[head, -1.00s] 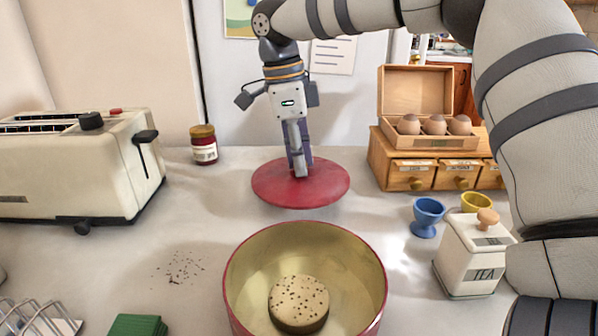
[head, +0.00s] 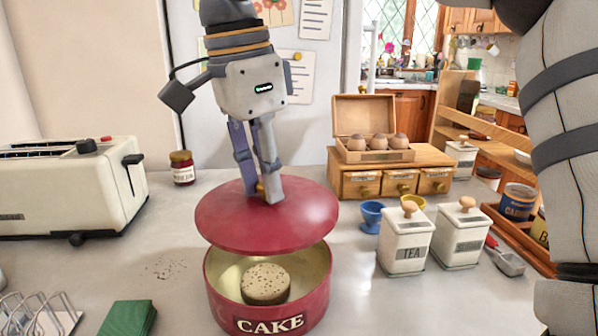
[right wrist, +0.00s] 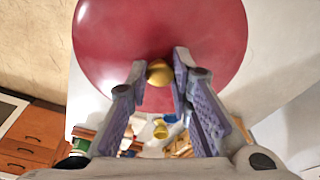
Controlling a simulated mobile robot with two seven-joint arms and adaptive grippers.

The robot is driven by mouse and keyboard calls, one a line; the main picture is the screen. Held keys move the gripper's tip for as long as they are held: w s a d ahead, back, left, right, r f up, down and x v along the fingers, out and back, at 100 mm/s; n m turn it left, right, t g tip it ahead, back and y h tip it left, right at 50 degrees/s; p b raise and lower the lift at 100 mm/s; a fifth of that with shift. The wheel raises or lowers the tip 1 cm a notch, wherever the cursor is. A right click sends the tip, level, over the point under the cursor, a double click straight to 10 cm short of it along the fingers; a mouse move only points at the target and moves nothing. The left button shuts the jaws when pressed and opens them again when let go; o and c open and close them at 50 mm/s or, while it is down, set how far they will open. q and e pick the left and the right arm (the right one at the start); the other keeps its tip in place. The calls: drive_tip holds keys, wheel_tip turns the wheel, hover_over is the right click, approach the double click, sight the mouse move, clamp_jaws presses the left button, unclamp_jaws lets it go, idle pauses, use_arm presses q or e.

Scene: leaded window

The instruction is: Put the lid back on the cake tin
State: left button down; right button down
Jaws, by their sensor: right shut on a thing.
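The red round lid (head: 300,215) hangs level above the back part of the cake tin (head: 235,308) in the head view. My right gripper (head: 266,194) is shut on the lid's small gold knob, which shows between the fingers in the right wrist view (right wrist: 159,73). The lid (right wrist: 110,45) fills the top of that view. The tin is red outside and gold inside, with CAKE on its front. A gap shows between lid and tin at the front, where a speckled round cake (head: 266,285) sits inside. My left gripper is not in view.
Tea canister (head: 405,245) and a second canister (head: 460,238) stand right of the tin, with a blue egg cup (head: 371,217) behind. A toaster (head: 70,190) and jar (head: 182,168) are at left. A green block (head: 128,318) lies front left.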

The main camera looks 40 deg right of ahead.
drive_tip(key=shift+s+a+f+n, duration=0.1)
drive_tip(key=shift+s+a+n, duration=0.1)
drive_tip(key=shift+a+n, duration=0.1)
drive_tip(key=shift+f, duration=0.15)
drive_tip(key=shift+w+f, duration=0.15)
drive_tip(key=shift+f, duration=2.95)
drive_tip(key=shift+f, duration=0.15)
drive_tip(key=c, duration=1.4)
unclamp_jaws()
drive_tip(key=shift+o, duration=0.2)
drive_tip(key=o, duration=0.5)
